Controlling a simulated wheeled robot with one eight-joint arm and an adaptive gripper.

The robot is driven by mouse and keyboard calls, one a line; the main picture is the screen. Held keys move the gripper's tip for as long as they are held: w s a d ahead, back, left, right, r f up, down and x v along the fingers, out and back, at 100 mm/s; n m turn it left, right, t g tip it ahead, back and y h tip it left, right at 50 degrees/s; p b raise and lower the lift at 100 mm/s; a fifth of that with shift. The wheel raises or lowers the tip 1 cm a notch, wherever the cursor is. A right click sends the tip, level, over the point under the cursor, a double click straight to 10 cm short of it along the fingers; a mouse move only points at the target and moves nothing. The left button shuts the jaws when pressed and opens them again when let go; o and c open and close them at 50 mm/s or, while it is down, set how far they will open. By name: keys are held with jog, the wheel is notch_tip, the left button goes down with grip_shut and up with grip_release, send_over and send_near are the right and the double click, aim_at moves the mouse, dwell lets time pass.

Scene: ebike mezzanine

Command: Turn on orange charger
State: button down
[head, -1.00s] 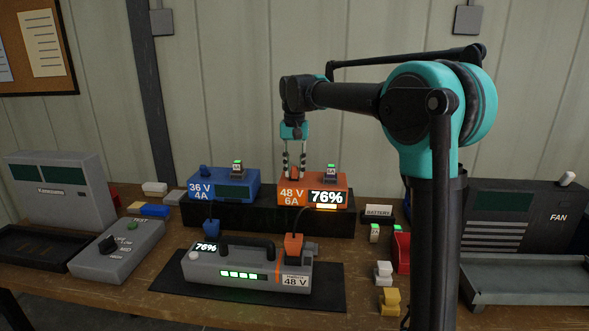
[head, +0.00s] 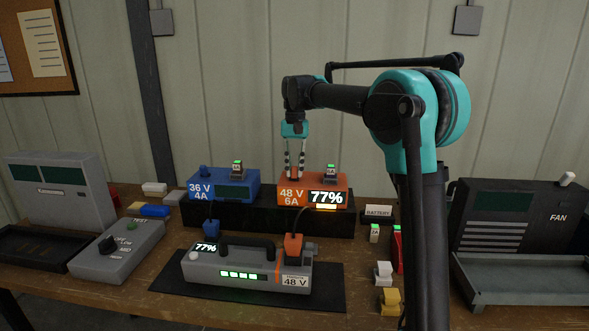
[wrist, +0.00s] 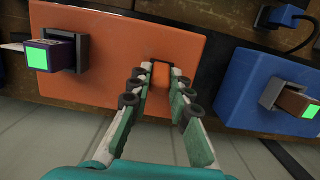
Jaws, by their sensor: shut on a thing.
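The orange charger (head: 335,183) stands on a black riser, marked 48 V 6A, with its display lit at 77%. The grey 48 V battery (head: 225,263) lies in front on a black mat, showing 77% and several green bars. An orange plug (head: 293,246) is seated in it.
The blue 36 V charger (head: 222,186) stands close left of the orange one. A green-lit module (head: 330,173) sits on the orange charger's top, right of my gripper. A fan unit (head: 510,225) is at the right, a grey control box (head: 118,250) at the left.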

jog(key=c, duration=1.4)
grip_release()
notch_tip(320, 180, up, 12)
jog(key=w, duration=0.1)
jog(key=shift+w, duration=0.4)
